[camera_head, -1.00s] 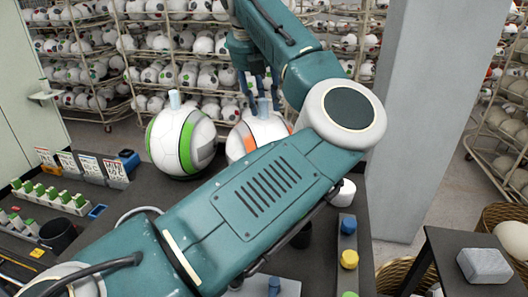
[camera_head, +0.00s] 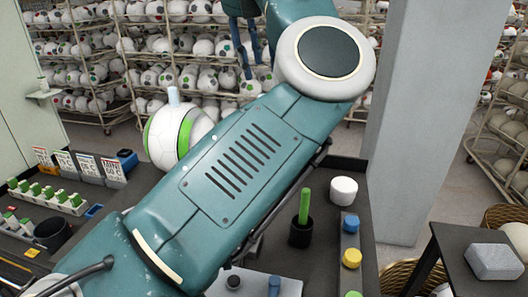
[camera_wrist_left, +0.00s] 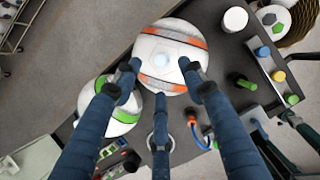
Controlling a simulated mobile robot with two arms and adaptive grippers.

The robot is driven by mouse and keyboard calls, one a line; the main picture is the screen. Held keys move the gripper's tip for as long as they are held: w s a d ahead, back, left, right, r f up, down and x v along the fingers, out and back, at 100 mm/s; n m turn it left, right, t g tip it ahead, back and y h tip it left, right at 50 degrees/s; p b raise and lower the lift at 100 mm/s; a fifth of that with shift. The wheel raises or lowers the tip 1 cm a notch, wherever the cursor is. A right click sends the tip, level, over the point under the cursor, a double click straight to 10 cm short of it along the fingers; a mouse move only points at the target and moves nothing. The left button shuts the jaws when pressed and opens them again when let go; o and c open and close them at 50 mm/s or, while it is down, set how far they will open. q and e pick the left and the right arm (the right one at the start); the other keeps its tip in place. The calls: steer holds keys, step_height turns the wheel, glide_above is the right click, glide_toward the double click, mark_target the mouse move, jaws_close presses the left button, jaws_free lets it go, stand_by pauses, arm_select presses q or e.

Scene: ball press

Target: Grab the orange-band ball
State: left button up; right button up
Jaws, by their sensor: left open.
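The orange-band ball (camera_wrist_left: 152,50) is white with orange and grey bands and a pale blue peg on top; it shows in the left wrist view. In the head view my left arm hides it. My left gripper (camera_wrist_left: 163,75) is open, its dark blue fingers spread above the ball and overlapping its near part in the wrist view; contact cannot be told. In the head view the left gripper (camera_head: 250,70) is raised at the top centre, partly cut off. My right gripper is not in view.
A green-band ball (camera_head: 162,140) stands close on the left, also in the wrist view (camera_wrist_left: 123,122). A black cup (camera_head: 300,234) with a green stick, a white cylinder (camera_head: 343,190) and coloured knobs (camera_head: 351,257) stand on the right. Ball racks (camera_head: 80,60) fill the back.

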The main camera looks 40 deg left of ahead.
arm_select(q)
steer(key=w+m+g+p, duration=0.1)
steer(key=p, duration=0.3)
steer(key=w+a+m+g+h+p, duration=0.1)
steer(key=m+p, duration=0.1)
steer(key=p, duration=0.2)
steer(key=w+m+g+p, duration=0.1)
steer(key=m+g+p, duration=0.1)
steer(key=p, duration=0.2)
steer(key=shift+w+a+r, duration=0.1)
steer(key=shift+w+a, duration=0.05)
steer(key=shift+a, duration=0.2)
steer(key=shift+f+m, duration=0.35)
steer(key=shift+m, duration=0.05)
step_height(320, 180, down, 6)
steer(key=shift+w+d+r, duration=0.1)
steer(key=shift+r, duration=0.15)
steer(key=shift+f+p, duration=0.55)
steer(key=shift+p, duration=0.2)
steer(key=f+p, duration=0.2)
steer(key=f, duration=0.1)
steer(key=shift+s+f, duration=0.2)
steer(key=shift+f, duration=0.45)
steer(key=c, duration=1)
jaws_close()
steer(key=shift+r, duration=0.1)
